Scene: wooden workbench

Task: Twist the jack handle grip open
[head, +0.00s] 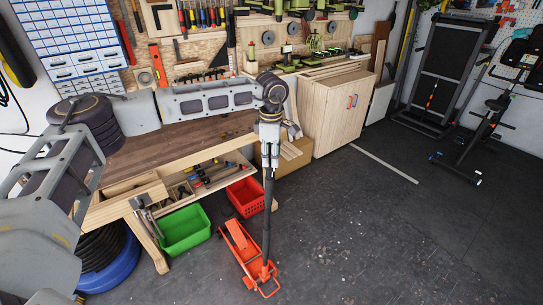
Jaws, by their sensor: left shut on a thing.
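A red floor jack (238,243) stands on the dark floor at the lower middle of the head view. Its long black handle (267,218) rises nearly upright from the jack's near end. My left arm reaches in from the left, and its gripper (270,160) points down over the top of the handle. The left gripper is shut on the jack handle grip, whose top is partly hidden by the fingers. My right gripper is out of view.
A wooden workbench (185,141) with an open drawer of tools stands behind the jack. A green crate (185,229) and a red crate (245,196) sit near the jack on the left and behind.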

